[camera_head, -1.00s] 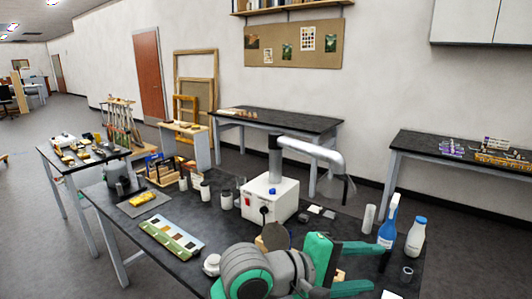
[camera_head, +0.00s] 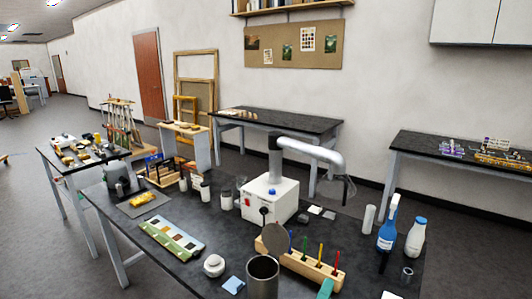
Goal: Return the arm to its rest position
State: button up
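My arm no longer covers the worktable (camera_head: 215,215). Only a small teal piece (camera_head: 325,289) shows at the bottom edge, in the colour of my gripper's fingers. It looks like a fingertip, but the rest is out of view. I cannot see both fingers or whether anything is held. No rest stand for the arm can be made out.
A wooden rack (camera_head: 300,262) with coloured-handled tools and a dark metal cup (camera_head: 262,280) stand near the front.

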jog(key=s+a+f+m+y, duration=0.1)
jog(key=s+a+f+y, duration=0.3)
jog(key=s+f, duration=0.45)
jog(key=s+a+f+m+y, duration=0.1)
jog(key=s+a+f+y, duration=0.35)
jog(key=s+f, duration=0.35)
jog(key=s+a+f+m+g, duration=0.1)
jog(key=s+a+f+m, duration=0.1)
jog(key=s+m, duration=0.3)
jog(key=s+a+f+m+g+y, duration=0.1)
jog(key=s+m, duration=0.4)
jog(key=s, duration=0.9)
jog(key=shift+a+f, duration=0.5)
jog(key=shift+a, duration=0.65)
